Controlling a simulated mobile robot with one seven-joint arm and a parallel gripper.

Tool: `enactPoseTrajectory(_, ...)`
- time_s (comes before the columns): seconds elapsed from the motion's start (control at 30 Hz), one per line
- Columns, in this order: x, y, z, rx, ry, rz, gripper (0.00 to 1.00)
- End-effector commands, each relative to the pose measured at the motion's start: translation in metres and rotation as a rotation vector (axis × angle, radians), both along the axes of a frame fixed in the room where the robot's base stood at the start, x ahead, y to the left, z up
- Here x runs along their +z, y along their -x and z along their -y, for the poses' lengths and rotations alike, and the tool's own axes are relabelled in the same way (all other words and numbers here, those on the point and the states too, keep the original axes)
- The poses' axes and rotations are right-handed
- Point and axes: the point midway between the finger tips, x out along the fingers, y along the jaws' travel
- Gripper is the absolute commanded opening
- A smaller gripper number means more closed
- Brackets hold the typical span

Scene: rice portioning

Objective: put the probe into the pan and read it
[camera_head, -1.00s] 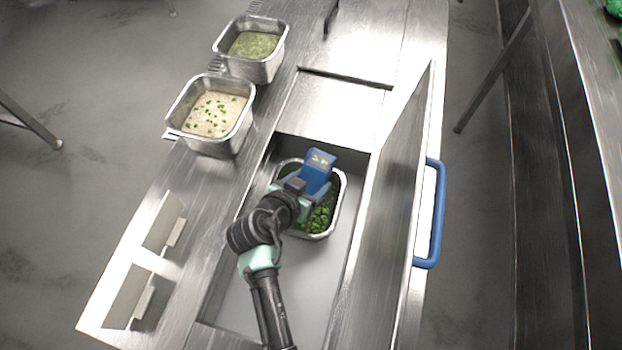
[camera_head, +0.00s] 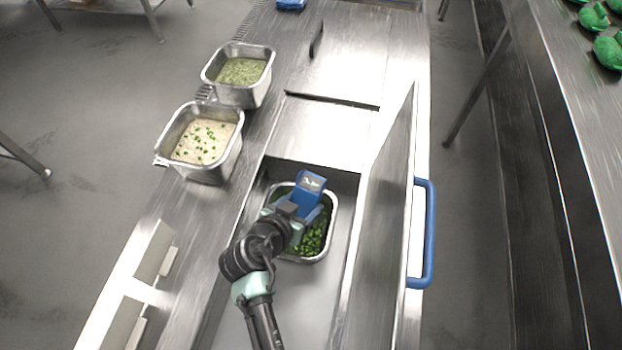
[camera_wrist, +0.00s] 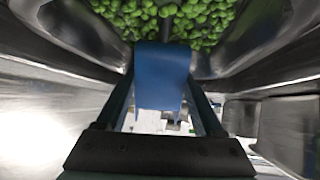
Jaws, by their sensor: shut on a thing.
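A blue probe (camera_head: 308,193) with a small display on its top is held by my gripper (camera_head: 299,218) over the pan. The display is too small to read. The metal pan (camera_head: 329,236) stands inside the open counter well and holds green vegetables (camera_head: 313,240). In the wrist view my gripper (camera_wrist: 162,100) is shut on the probe's blue body (camera_wrist: 162,75), with a finger on each side. A dark stem (camera_wrist: 167,28) runs from the probe to the green vegetables (camera_wrist: 205,22). How deep its tip reaches is hidden.
The raised lid (camera_head: 388,190) with a blue handle (camera_head: 427,235) stands upright right of the well. Two pans, one pale with green bits (camera_head: 232,158) and one green (camera_head: 222,97), stand on the counter at left.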

Motion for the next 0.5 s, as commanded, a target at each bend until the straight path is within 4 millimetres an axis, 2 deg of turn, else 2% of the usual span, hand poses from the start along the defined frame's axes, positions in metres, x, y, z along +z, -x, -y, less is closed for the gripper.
enactPoseTrajectory(0.5,0.053,0.000,0.000,-0.001,0.000,0.002,0.14)
